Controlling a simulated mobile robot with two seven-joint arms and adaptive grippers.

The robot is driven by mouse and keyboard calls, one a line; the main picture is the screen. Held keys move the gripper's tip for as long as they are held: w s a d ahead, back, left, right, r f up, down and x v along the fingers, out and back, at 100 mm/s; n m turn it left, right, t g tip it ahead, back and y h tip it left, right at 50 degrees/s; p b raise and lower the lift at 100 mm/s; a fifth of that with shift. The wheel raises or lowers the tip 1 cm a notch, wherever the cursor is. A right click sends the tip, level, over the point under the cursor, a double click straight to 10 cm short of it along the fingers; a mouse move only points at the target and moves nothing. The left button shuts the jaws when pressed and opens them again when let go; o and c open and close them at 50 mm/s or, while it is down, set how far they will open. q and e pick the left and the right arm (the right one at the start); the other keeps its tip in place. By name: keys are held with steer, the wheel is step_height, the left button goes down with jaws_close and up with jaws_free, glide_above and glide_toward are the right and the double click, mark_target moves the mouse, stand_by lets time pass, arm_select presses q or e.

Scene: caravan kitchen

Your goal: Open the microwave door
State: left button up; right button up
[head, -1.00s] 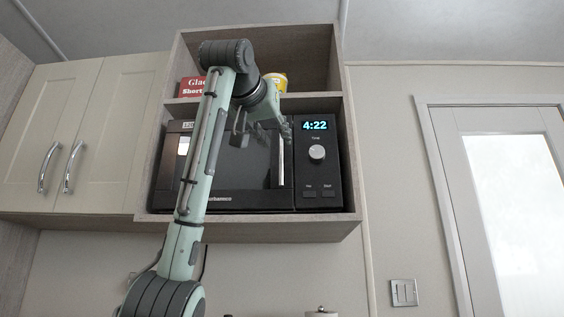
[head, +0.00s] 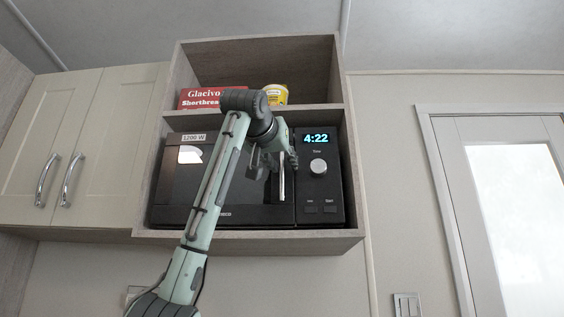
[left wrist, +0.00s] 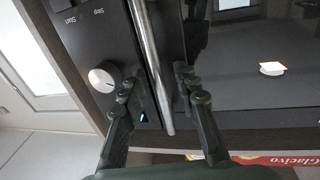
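The black microwave (head: 318,190) sits in the lower part of a wall shelf unit, its clock reading 4:22. Its door (head: 252,195) looks shut. The upright silver door handle (head: 282,186) is at the door's right edge, beside the control panel. My left gripper (head: 284,160) is at the upper part of the handle. In the left wrist view the handle (left wrist: 153,62) passes between the two open fingers of the gripper (left wrist: 156,84), with gaps visible on both sides. Whether the fingers reach fully around it in depth is hard to tell. My right gripper is not in view.
A red shortbread box (head: 200,97) and a yellow tub (head: 276,94) stand on the shelf above. The round knob (head: 318,166) is close to the right of the handle. A cream cupboard (head: 75,150) is at left. Space below the shelf is mostly clear.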

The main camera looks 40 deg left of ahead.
arm_select(q)
steer(key=shift+c, duration=0.3)
jaws_close()
steer(key=shift+s, duration=0.1)
